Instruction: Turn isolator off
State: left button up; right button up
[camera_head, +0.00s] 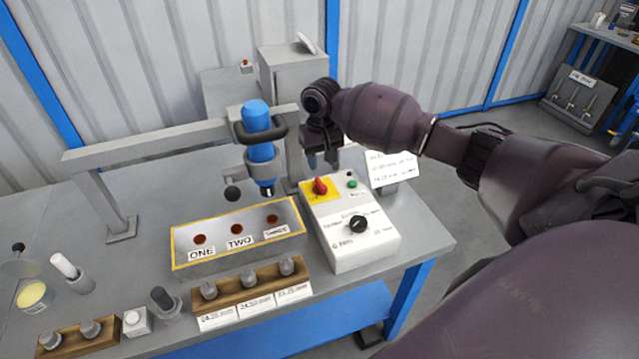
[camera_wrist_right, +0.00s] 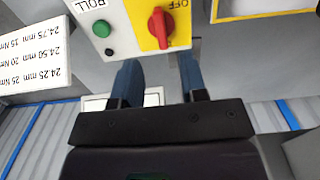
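The isolator is a red rotary knob (camera_head: 320,186) on a yellow plate (camera_head: 308,193) at the top left of a white control box (camera_head: 352,258). In the wrist view the red knob (camera_wrist_right: 162,27) stands on its yellow plate, with the word OFF beside it. My right gripper (camera_head: 322,160) is just behind the knob in the head view, with its fingers pointing down. In the wrist view my right gripper (camera_wrist_right: 160,75) has its two blue fingers apart, with nothing between them. The fingertips appear close to the knob but not around it. My left gripper is not in view.
A green button (camera_head: 352,184) and a black dial (camera_head: 358,223) share the box. A blue tool (camera_head: 259,140) hangs in a holder left of my gripper. A box marked ONE, TWO, THREE (camera_head: 237,253) and a wooden socket rack (camera_head: 238,292) stand left. A printed card (camera_head: 392,168) is right.

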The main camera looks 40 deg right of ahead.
aim_at(321, 184)
jog(key=shift+f+b, duration=0.7)
jog(key=shift+f, duration=3.6)
